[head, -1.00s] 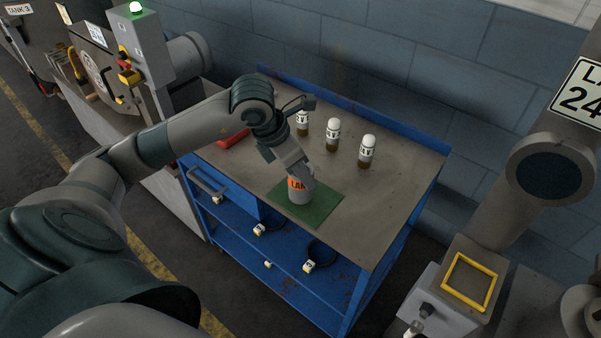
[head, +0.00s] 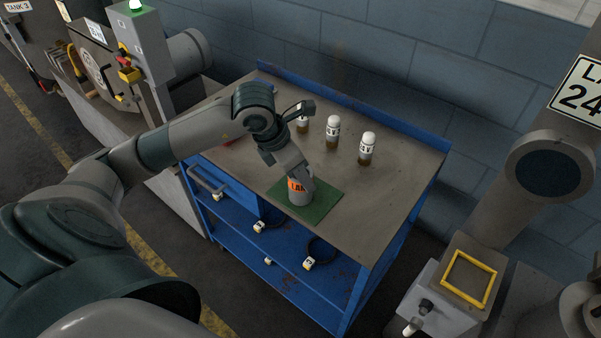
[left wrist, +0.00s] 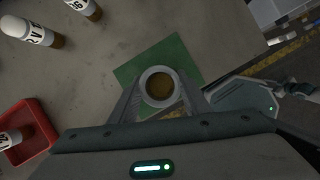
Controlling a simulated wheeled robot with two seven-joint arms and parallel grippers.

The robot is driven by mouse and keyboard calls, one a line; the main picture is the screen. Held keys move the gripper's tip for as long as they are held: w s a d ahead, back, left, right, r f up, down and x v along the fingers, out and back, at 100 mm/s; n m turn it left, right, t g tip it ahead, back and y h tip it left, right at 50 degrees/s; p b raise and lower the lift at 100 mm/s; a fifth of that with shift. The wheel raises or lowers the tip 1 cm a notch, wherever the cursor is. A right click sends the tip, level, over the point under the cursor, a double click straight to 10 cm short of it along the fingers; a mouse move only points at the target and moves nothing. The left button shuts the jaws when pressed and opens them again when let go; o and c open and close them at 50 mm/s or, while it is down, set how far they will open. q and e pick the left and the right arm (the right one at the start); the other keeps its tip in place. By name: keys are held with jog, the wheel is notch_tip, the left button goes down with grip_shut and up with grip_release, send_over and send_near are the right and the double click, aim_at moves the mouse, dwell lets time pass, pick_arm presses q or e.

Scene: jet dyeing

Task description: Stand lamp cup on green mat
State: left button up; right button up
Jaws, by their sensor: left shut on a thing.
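The lamp cup (head: 299,192) is a grey cup with an orange label, standing upright over the green mat (head: 322,205) on the cart top. My left gripper (head: 300,176) reaches down from above and is shut on the cup. In the left wrist view the cup (left wrist: 159,86) shows its round rim and brown inside between the two fingers (left wrist: 158,100), with the green mat (left wrist: 135,70) below. I cannot tell whether its base touches the mat. My right gripper is not in view.
Several white-capped bottles stand behind the mat, one at the right (head: 367,148) and one in the middle (head: 333,132). A red tray (left wrist: 38,136) with a bottle lies left of the mat. The blue cart (head: 400,235) has a lower shelf. The cart top right of the mat is clear.

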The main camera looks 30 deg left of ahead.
pick_arm(q)
jog(key=o, duration=1.4)
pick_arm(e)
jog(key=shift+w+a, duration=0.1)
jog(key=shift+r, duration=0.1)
pick_arm(q)
jog(key=shift+r, duration=0.15)
jog(key=shift+v, duration=0.95)
jog(key=b+v, duration=0.1)
jog(key=v, duration=0.9)
jog(key=shift+b, duration=0.3)
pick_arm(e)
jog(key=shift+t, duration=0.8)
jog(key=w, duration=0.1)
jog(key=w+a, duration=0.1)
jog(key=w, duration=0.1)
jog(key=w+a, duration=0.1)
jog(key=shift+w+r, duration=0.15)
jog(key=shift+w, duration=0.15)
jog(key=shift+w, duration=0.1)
